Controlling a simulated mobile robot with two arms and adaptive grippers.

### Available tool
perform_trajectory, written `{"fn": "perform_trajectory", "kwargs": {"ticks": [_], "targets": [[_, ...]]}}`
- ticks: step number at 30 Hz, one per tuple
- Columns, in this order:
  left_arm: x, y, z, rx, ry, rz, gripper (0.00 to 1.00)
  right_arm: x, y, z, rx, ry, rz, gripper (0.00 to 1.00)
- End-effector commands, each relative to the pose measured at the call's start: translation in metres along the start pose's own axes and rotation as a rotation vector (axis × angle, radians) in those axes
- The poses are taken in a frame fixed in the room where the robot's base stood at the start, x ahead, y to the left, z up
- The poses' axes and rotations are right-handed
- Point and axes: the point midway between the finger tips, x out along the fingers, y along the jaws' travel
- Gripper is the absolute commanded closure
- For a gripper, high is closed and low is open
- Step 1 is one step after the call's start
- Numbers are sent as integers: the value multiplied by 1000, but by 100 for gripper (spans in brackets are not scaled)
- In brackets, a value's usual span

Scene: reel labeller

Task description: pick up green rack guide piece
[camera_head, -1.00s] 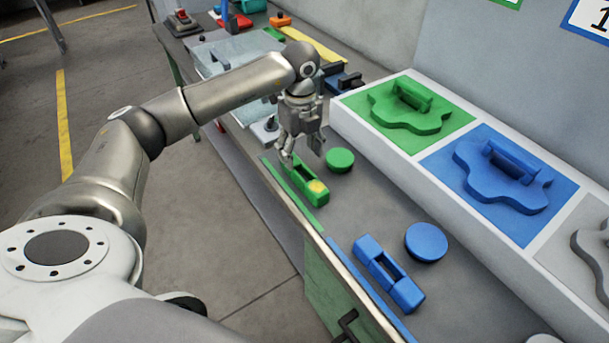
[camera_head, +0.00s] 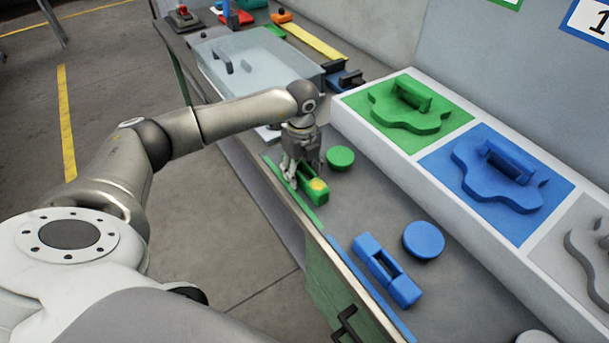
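My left gripper (camera_head: 303,178) points down over the far part of this piece. Its fingers are apart, one on each side, and hide that part. I cannot tell whether they touch it. A green round piece (camera_head: 340,158) lies just right of the gripper. A green wavy piece with a raised handle (camera_head: 408,110) sits on the green panel of the white rack. My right gripper is not in view.
A blue oblong piece (camera_head: 388,270) and a blue round piece (camera_head: 424,239) lie nearer on the bench. The white rack (camera_head: 440,180) borders the bench on the right, with a blue wavy piece (camera_head: 500,180). A pale clear-sided box (camera_head: 250,65) stands behind my arm.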

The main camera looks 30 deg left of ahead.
Motion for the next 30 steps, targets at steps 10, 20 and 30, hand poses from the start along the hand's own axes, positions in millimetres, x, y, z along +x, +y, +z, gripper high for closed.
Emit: {"fn": "perform_trajectory", "kwargs": {"ticks": [10,20,30], "targets": [[-1,0,0,0,0,-1,95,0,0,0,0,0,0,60],[-5,-1,0,0,0,-3,95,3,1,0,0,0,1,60],[-45,6,-10,3,0,-5,95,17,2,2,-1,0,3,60]]}}
